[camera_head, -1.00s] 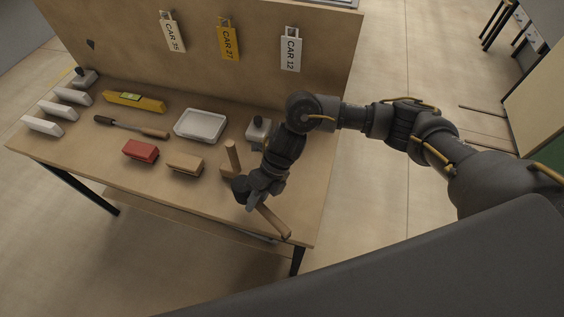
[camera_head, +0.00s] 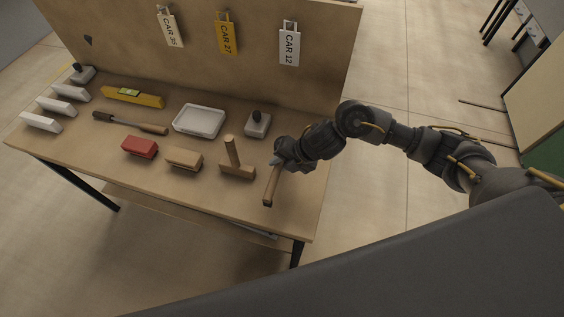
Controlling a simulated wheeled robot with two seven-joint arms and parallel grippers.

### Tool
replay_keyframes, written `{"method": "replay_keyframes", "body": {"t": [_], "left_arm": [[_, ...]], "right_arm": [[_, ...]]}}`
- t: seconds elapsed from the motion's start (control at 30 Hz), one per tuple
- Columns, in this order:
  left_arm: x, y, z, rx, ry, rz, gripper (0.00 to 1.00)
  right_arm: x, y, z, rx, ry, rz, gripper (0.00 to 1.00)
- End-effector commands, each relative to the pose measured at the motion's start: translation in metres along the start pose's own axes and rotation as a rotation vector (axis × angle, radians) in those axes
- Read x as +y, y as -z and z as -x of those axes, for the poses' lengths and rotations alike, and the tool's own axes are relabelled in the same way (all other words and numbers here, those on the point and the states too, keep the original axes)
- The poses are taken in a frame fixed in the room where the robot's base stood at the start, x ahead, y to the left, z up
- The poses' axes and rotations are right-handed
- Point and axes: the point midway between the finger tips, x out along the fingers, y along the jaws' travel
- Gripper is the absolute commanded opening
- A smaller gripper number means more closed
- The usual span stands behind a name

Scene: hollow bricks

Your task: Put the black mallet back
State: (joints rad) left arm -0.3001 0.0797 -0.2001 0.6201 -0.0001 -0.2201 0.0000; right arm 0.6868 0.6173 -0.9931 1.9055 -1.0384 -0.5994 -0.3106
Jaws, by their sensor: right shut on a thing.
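My right gripper (camera_head: 278,163) is at the right end of the workbench, shut on the black mallet. The mallet's wooden handle (camera_head: 271,188) points from the gripper toward the bench's front edge. Its dark head is hard to tell apart from the dark gripper. I cannot tell whether the mallet touches the bench top. A wooden mallet (camera_head: 236,169) stands head-down with its handle up, just left of my gripper. My left gripper is not in view.
On the workbench (camera_head: 210,205) are a white tray (camera_head: 200,121), a grey block with a black knob (camera_head: 258,124), a tan brush (camera_head: 184,158), a red block (camera_head: 140,147), a chisel-like tool (camera_head: 130,123) and a yellow level (camera_head: 133,97). A back panel (camera_head: 200,65) carries hanging tags.

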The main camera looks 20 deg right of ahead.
Motion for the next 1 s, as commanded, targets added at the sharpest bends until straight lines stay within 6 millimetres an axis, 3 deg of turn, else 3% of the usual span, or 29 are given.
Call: {"method": "replay_keyframes", "body": {"t": [0.4, 1.0], "left_arm": [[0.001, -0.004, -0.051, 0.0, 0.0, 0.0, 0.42], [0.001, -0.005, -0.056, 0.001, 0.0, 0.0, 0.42]], "right_arm": [[-0.029, 0.0, -0.042, 0.0, -0.001, 0.001, 0.04], [-0.034, 0.0, -0.049, 0.0, -0.002, 0.001, 0.04]]}}
